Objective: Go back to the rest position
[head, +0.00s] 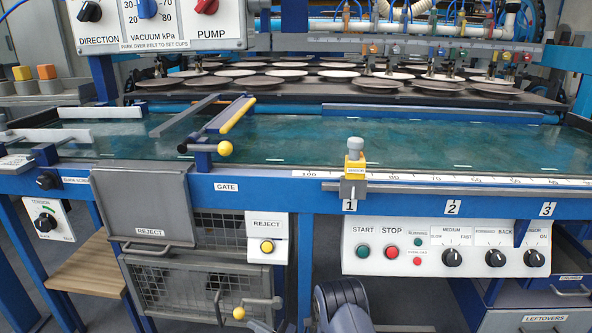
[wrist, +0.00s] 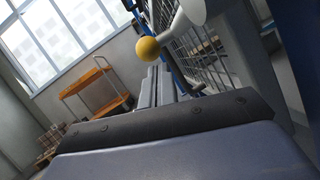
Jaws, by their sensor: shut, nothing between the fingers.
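My gripper (wrist: 153,76) shows in the middle of the wrist view, its two dark narrow fingers together and empty. A yellow ball knob (wrist: 147,49) appears just beyond the fingertips; I cannot tell whether they touch. A wire mesh side (wrist: 205,50) stands to the right of the fingers. In the head view, part of my arm rises at the bottom centre, in front of the machine. My gripper cannot be made out clearly there. A yellow knob (head: 239,313) sits low on the reject cage (head: 190,280), left of my arm.
The wet green belt (head: 300,140) runs across the machine, with a yellow-tipped gate bar (head: 238,115) over it. Several plates lie on the rack (head: 300,93) behind. A control panel (head: 445,250) and leftovers drawer (head: 540,318) are right of my arm. A window (wrist: 70,40) is upper left in the wrist view.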

